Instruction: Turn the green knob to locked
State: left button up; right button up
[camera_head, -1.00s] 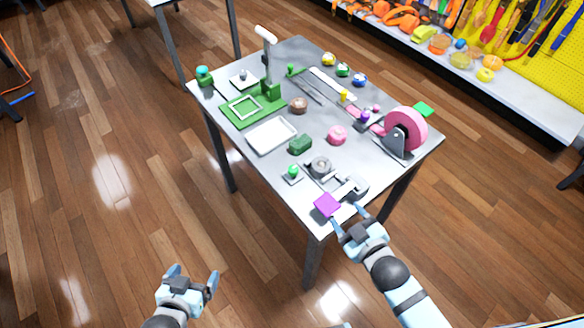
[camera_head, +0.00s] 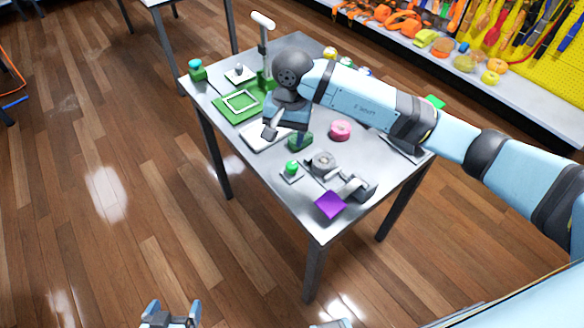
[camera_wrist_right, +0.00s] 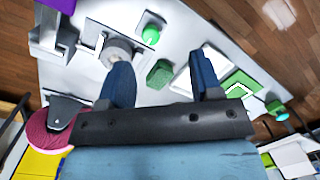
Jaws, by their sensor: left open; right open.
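A small round green knob (camera_head: 292,168) stands on a pale square plate near the table's front left edge. In the right wrist view the knob (camera_wrist_right: 150,36) is beyond my fingers, and nothing touches it. I cannot read its setting. My right gripper (camera_head: 285,138) is open above the table, over the white tray and beside the dark green block (camera_head: 301,142). In the right wrist view its open fingers (camera_wrist_right: 162,68) frame that block (camera_wrist_right: 160,73). My left gripper (camera_head: 170,314) is open and empty at the bottom edge, away from the table.
A grey round part (camera_head: 322,162), a purple square (camera_head: 331,205) and a pink ring (camera_head: 340,130) are near the knob. A green base with a square frame (camera_head: 225,110) and a teal-topped green piece (camera_head: 196,70) are at left. My right arm hides the table's back right.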

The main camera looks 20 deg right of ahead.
aim_at(292, 164)
jog(key=shift+t+h, duration=0.3)
jog(key=shift+h, duration=0.4)
jog(key=f, duration=0.3)
jog(key=w+d+f+p, duration=0.1)
jog(key=f, duration=0.3)
jog(key=d+f, duration=0.1)
jog(key=f, duration=0.3)
jog(key=shift+w+f, duration=0.15)
jog(key=shift+f+p, duration=0.3)
jog(key=shift+f, duration=0.5)
jog(key=c, duration=0.9)
